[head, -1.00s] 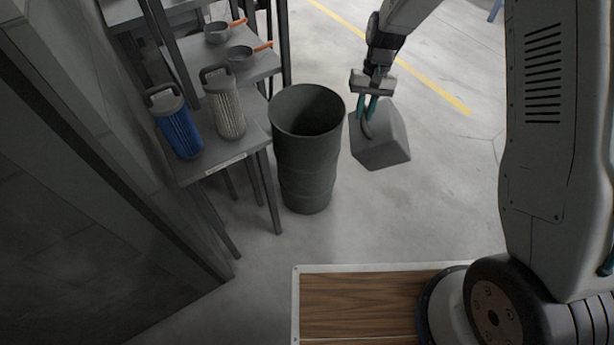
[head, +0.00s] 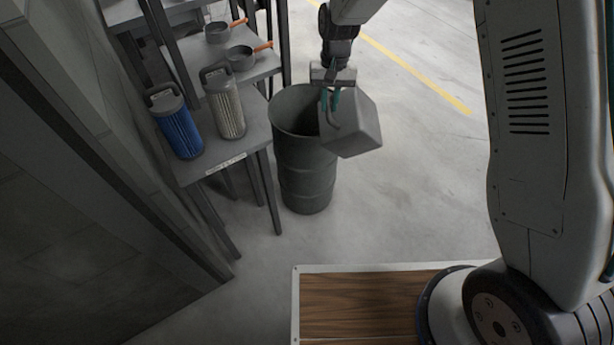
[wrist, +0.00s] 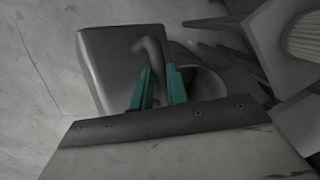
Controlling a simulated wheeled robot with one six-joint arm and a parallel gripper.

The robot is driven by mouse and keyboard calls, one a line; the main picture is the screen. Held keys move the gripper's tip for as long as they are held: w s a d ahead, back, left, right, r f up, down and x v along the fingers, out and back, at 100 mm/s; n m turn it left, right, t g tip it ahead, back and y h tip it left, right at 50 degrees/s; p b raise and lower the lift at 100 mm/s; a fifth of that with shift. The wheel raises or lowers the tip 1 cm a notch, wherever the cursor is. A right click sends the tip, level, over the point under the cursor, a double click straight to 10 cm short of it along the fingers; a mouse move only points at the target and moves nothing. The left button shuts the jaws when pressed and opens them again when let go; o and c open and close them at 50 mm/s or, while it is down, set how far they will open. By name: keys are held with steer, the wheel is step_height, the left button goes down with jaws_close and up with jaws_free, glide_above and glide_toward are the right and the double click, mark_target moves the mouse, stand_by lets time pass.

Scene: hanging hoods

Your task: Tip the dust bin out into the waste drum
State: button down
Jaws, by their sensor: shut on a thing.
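The dust bin (head: 354,132) is a grey box with a curved handle. My gripper (head: 331,104) is shut on that handle and holds the bin in the air, tilted, at the right side of the drum's mouth. The waste drum (head: 306,178) is a dark grey, open-topped cylinder standing on the floor. The bin hides the right part of its rim. In the wrist view, the bin (wrist: 107,65) hangs beyond my teal fingers (wrist: 160,88), and the drum's opening (wrist: 207,80) shows partly behind it. The bin's contents cannot be seen.
A grey shelf (head: 232,158) stands left of the drum, holding a blue filter (head: 178,128), a white filter (head: 225,104) and two orange-handled pans (head: 240,58). A dark panel (head: 80,230) is at left. Floor (head: 430,170) right of the drum is clear.

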steer(key=w+a+r+t+h, duration=0.1)
steer(key=a+r, duration=0.1)
steer(key=a, duration=0.9)
steer(key=shift+w+a+r+n+t, duration=0.2)
steer(key=shift+w+a+n+t, duration=0.1)
steer(key=shift+a, duration=0.1)
steer(key=s+t, duration=0.5)
steer(key=s, duration=0.1)
steer(key=shift+d+f, duration=0.35)
stand_by(0.4)
